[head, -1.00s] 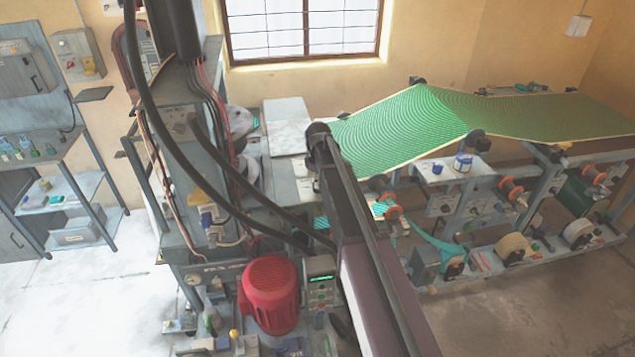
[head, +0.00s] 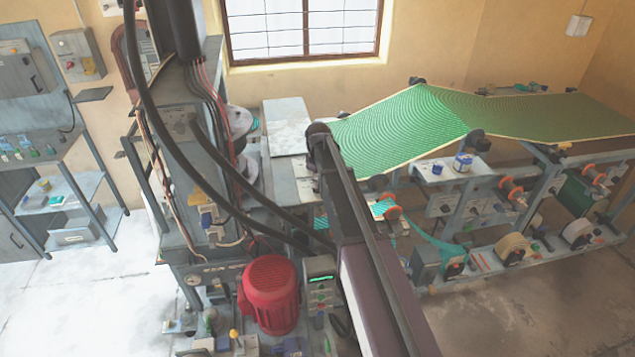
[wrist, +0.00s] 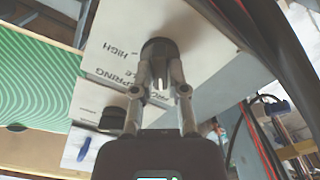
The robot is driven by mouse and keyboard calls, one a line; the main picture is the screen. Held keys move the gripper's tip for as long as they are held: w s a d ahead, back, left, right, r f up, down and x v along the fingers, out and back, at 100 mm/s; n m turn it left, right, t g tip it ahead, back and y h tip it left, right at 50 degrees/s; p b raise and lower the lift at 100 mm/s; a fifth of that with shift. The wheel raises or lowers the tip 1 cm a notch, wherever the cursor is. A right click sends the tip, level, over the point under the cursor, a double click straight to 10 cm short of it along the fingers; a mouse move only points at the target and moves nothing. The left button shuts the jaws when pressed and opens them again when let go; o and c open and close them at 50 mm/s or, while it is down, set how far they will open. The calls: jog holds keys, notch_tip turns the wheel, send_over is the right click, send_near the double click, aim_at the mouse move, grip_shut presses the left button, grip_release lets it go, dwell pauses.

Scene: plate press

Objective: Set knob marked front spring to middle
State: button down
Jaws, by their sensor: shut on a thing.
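The front spring knob (wrist: 157,50) is dark and round, on a pale panel (wrist: 105,62) in the wrist view. Printed words "SPRING" and "HIGH" show on the panel left of the knob; the other lettering is partly hidden. My gripper (wrist: 158,82) is shut on the knob, with one finger on each side. The knob's pointer and exact setting cannot be made out. In the head view my arm stretches across the middle, and neither the gripper nor the knob can be made out there.
A second dark knob (wrist: 113,118) sits on a lower panel close to my gripper's left side. Dark cables and red wires (wrist: 262,135) run close on the right. A green patterned sheet (head: 425,125) spans the machine; a red motor (head: 270,296) stands in front.

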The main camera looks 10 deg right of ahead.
jog(key=m, duration=0.7)
dwell(0.4)
jog(key=c, duration=0.7)
grip_release()
jog(key=shift+o, duration=0.2)
